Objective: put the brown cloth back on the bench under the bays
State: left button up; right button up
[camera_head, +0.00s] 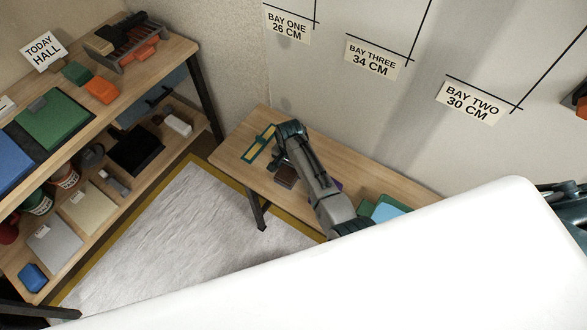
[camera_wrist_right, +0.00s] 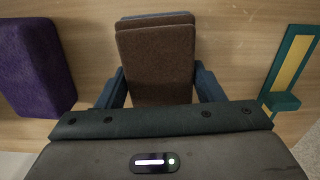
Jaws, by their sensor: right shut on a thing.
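The brown cloth (camera_wrist_right: 156,65) is a folded pad between the two fingers of my right gripper (camera_wrist_right: 160,88) in the wrist view. The gripper is shut on it. A thin dark blue edge shows at the far side of the cloth. In the head view the right gripper (camera_head: 284,160) is low over the wooden bench (camera_head: 232,158) under the bays, and part of the brown cloth (camera_head: 287,176) shows beside it. I cannot tell whether the cloth touches the bench top. My left gripper is not in view.
A purple cloth (camera_wrist_right: 35,68) lies to the left in the wrist view, and a green-and-yellow tool (camera_wrist_right: 292,68) to the right. Blue and green cloths (camera_head: 388,208) lie at the bench's right. A loaded two-level shelf (camera_head: 180,52) stands left. Bay labels (camera_head: 373,58) hang on the wall.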

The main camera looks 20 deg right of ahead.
jog(key=shift+s+a+r, duration=0.1)
jog(key=shift+s, duration=0.05)
jog(key=o, duration=0.7)
jog(key=shift+o, duration=1.4)
pick_arm(q)
jog(key=shift+s+a, duration=0.1)
jog(key=shift+a, duration=0.5)
